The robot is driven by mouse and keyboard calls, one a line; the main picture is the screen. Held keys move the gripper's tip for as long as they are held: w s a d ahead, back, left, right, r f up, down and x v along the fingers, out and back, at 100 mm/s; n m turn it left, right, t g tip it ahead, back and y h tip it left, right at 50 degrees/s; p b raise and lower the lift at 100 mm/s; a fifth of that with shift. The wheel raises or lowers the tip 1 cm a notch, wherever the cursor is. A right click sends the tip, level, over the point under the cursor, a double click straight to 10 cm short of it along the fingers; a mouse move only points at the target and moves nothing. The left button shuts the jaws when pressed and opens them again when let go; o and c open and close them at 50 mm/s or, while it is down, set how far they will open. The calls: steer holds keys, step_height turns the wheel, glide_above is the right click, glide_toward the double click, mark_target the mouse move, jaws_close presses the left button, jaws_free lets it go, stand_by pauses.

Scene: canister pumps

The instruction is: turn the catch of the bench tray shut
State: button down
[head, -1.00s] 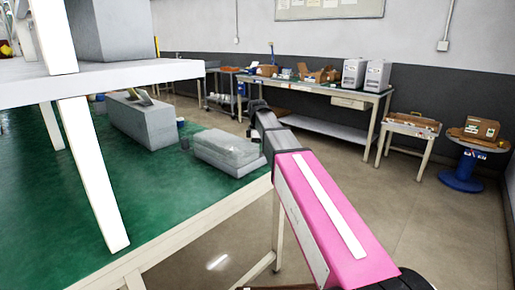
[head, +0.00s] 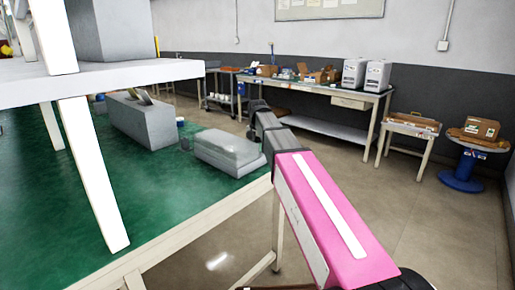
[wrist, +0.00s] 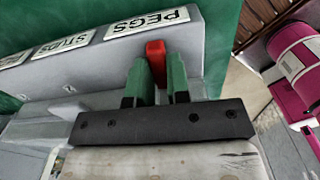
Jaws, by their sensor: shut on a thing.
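In the wrist view, the bench tray (wrist: 75,72) is a long grey body with white labels, including "PEGS" and "STUDS", along its side. The fingers hide the lower part of the catch. In the head view, a low grey box (head: 227,152) beside my arm appears to be this tray. The catch and fingertips are hidden there.
The tray is on a green bench top (head: 165,195). A taller grey box (head: 143,120) stands farther left on it. A white shelf (head: 110,75) with a slanted leg overhangs the left. Open floor (head: 410,230) lies to the right.

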steer(key=shift+n, duration=0.3)
stand_by(0.4)
steer(key=c, duration=1.4)
jaws_free()
steer(key=shift+o, duration=0.2)
step_height(320, 180, up, 11)
steer(key=shift+f, duration=0.1)
